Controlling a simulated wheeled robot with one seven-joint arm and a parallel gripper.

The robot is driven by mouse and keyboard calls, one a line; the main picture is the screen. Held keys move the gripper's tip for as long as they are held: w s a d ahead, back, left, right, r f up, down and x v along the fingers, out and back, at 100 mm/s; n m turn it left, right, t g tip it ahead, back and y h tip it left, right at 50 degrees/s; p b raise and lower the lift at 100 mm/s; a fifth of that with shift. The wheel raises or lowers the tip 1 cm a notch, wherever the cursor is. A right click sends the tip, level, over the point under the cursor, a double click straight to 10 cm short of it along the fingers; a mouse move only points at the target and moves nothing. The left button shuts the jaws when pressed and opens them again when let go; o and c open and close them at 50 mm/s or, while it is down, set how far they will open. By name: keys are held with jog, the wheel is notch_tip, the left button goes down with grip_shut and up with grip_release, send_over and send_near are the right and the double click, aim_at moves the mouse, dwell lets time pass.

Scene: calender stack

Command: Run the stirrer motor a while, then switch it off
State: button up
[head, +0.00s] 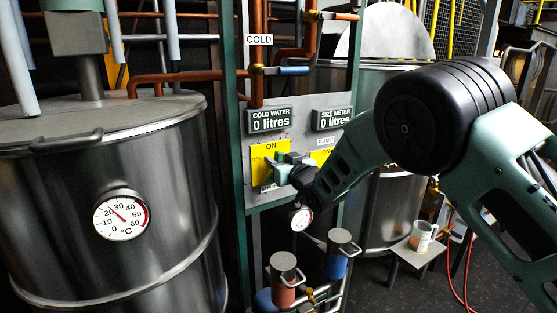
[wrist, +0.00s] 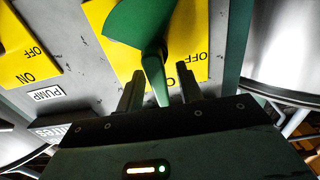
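The stirrer motor cannot be made out with certainty.
A second yellow switch plate (head: 320,157), labelled PUMP, is right beside my gripper. Displays for cold water (head: 269,120) and size meter (head: 332,119) read 0 litres. A large steel vat (head: 60,190) with a dial thermometer (head: 121,216) stands at left. Red (head: 284,280) and blue (head: 338,262) pump units sit below.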

grip_shut()
jog(key=shift+f+n+b, duration=0.15)
jog(key=shift+n+b, duration=0.15)
jog(key=shift+b, duration=0.4)
jog(key=b, duration=0.2)
jog(key=n+b, duration=0.2)
jog(key=b, duration=0.1)
jog(key=shift+s+a+f+b, duration=0.25)
jog(key=shift+a+f+b, duration=0.05)
jog(key=n+b, duration=0.3)
jog(key=b, duration=0.3)
jog(key=a+f+n+b, duration=0.1)
jog(key=n+b, duration=0.3)
jog(key=b, duration=0.2)
jog(key=s+n+b, duration=0.1)
jog(key=n+b, duration=0.3)
jog(key=b, duration=0.2)
jog(key=shift+a+f, duration=0.2)
jog(key=shift+f, duration=0.05)
jog(key=n+b, duration=0.4)
jog(key=b, duration=0.1)
jog(key=shift+f, duration=0.2)
jog(key=shift+n, duration=0.3)
